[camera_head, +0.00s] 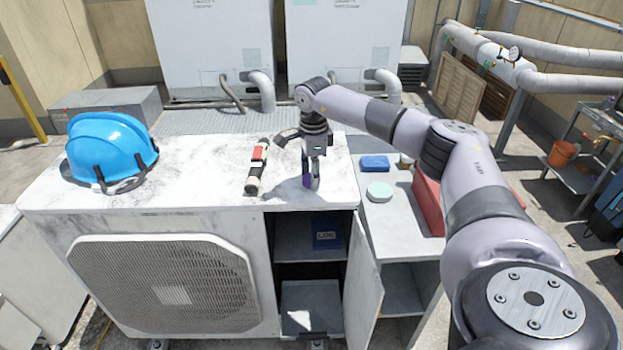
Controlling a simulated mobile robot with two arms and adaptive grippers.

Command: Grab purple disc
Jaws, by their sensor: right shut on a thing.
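My right gripper (311,182) points down over the right end of the condenser's white top (215,190). It is shut on the purple disc (307,181), of which only a small purple part shows between the fingers. The fingers hide the rest of the disc. I cannot tell whether the disc touches the top or is just above it. My left gripper is not in view.
A blue hard hat (108,150) sits at the top's left, and a flashlight-like tool (257,167) lies left of my gripper. On the lower bench right are a blue box (375,163), a pale green disc (379,191) and a red case (428,203). The condenser door (366,275) stands open.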

